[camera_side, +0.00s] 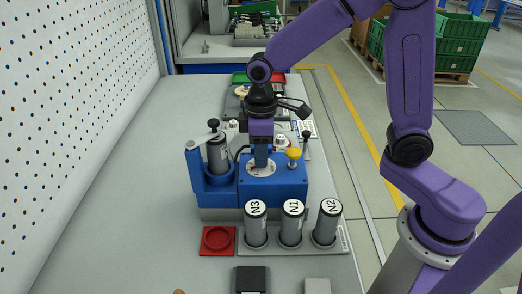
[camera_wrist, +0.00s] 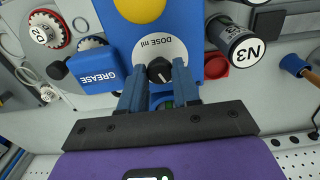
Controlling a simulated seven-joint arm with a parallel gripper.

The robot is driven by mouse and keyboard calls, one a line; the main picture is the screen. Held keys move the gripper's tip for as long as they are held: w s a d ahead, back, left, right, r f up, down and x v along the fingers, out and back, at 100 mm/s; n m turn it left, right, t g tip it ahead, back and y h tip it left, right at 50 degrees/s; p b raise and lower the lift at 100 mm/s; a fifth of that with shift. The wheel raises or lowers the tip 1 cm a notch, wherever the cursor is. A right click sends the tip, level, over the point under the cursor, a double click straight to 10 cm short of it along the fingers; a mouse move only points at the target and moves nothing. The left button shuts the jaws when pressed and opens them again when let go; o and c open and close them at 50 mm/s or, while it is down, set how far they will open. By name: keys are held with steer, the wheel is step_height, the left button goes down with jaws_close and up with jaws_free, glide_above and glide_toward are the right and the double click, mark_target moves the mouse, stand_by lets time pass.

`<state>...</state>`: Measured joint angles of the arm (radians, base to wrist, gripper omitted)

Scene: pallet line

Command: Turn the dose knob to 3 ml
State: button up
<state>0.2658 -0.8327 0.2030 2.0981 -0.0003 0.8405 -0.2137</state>
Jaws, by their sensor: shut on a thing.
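The dose knob (camera_wrist: 160,71) is a small black knob with a pale pointer mark, on a white round dial (camera_wrist: 160,46) lettered "DOSE ml". The dial's scale numbers are too small or hidden to read, so I cannot tell the setting. My gripper (camera_wrist: 161,80) has its two blue fingers shut on the knob, one on each side. In the side view my gripper (camera_side: 261,165) points straight down onto the dial (camera_side: 261,172) on top of the blue grease unit (camera_side: 280,190); the fingers hide the knob there.
A yellow button (camera_side: 293,153) stands close right of my gripper. A grey cylinder (camera_side: 217,155) stands in the unit's left side. Canisters N3 (camera_side: 255,225), N1 (camera_side: 291,224) and N2 (camera_side: 326,223) stand in front, beside a red square holder (camera_side: 217,240). The bench's left side is clear.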

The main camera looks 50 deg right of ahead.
steer(key=shift+m, duration=0.3)
steer(key=m, duration=0.4)
steer(key=shift+m, duration=2)
steer(key=shift+r, duration=0.1)
steer(key=o, duration=1.1)
steer(key=shift+c, duration=0.2)
step_height(320, 180, up, 17)
steer(key=shift+r, duration=0.2)
